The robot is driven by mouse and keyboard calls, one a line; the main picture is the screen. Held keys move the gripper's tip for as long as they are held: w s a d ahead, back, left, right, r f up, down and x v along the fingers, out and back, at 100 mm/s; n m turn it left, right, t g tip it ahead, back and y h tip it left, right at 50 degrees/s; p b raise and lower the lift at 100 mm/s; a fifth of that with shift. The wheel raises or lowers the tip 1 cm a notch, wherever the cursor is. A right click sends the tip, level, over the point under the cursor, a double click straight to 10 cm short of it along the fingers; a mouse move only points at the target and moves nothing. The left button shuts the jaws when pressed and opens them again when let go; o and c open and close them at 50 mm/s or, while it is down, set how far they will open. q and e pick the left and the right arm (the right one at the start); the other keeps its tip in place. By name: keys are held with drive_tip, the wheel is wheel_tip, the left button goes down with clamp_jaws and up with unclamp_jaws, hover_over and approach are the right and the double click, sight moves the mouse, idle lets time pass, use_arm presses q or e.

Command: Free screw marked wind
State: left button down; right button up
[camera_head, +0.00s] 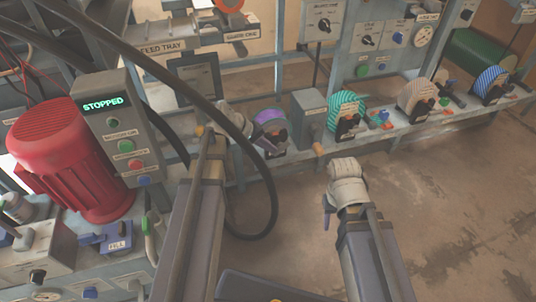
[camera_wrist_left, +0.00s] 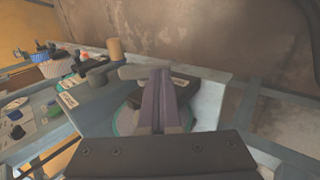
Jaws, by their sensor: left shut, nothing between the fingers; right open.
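Several round units with coloured striped drums stand along the bench rail: purple (camera_head: 268,117), teal (camera_head: 345,103), tan (camera_head: 415,95) and blue (camera_head: 490,83). Their labels are too small to read, so I cannot tell which is marked wind. My left gripper (camera_wrist_left: 160,88) is shut and empty. In its wrist view it lies over a round part with a teal rim (camera_wrist_left: 124,122); I cannot tell if they touch.
A red motor (camera_head: 65,155) and a control box reading STOPPED (camera_head: 105,104) stand at the left. A black hose (camera_head: 272,190) loops past my left arm. A grey box (camera_head: 309,113) stands between the purple and teal units. The floor (camera_head: 460,200) at right is clear.

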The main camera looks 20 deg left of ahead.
drive_tip(key=shift+s+f, duration=0.1)
drive_tip(key=shift+f, duration=0.25)
drive_tip(key=shift+f+b, duration=0.2)
drive_tip(key=shift+b, duration=0.25)
wheel_tip(320, 180, down, 4)
drive_tip(key=b, duration=0.3)
drive_tip(key=shift+r, duration=0.2)
drive_tip(key=shift+r, duration=0.1)
idle(1.2)
